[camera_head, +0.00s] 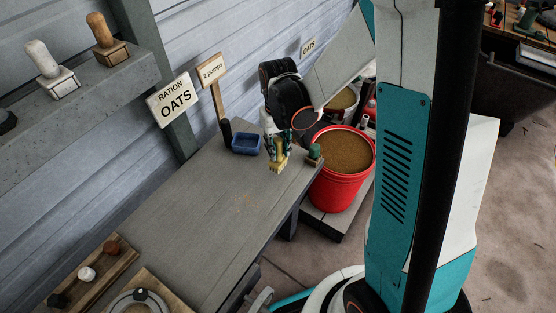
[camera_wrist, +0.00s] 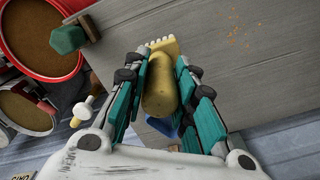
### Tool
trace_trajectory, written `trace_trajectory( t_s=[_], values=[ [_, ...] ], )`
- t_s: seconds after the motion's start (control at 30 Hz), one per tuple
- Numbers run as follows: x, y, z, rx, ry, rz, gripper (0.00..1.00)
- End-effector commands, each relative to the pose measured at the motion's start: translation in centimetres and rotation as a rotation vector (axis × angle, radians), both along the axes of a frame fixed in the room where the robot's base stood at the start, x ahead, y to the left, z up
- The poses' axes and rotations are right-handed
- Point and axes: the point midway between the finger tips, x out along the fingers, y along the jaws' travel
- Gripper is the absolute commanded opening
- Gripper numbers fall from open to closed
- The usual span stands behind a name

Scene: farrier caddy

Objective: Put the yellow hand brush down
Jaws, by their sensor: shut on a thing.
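The yellow hand brush (camera_wrist: 161,86) is between the two fingers of my gripper (camera_wrist: 165,90) in the wrist view, with its pale bristles (camera_wrist: 163,45) showing past the fingertips. In the head view my gripper (camera_head: 278,153) is at the far end of the grey workbench (camera_head: 190,215), and the yellow brush (camera_head: 277,166) shows below the fingers, at or just above the bench top. I cannot tell whether it touches the wood. My gripper is shut on the brush, and its fingers hide part of the handle.
A blue tray (camera_head: 246,143) stands left of my gripper, beside a dark upright object (camera_head: 227,134). A green-handled brush (camera_head: 314,154) stands at the bench's right edge. A red bucket of grain (camera_head: 340,190) is beyond that edge.

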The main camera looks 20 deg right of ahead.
Motion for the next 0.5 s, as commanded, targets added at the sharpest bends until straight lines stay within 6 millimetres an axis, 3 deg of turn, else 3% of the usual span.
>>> trace_trajectory(
  t_s=[0.17, 0.4, 0.5],
  values=[
    [0.0, 0.0, -1.1, 0.0, 0.0, 0.0, 0.0],
    [0.0, 0.0, -4.5, 0.0, 0.0, 0.0, 0.0],
    [0.0, 0.0, -4.6, 0.0, 0.0, 0.0, 0.0]
  ],
)
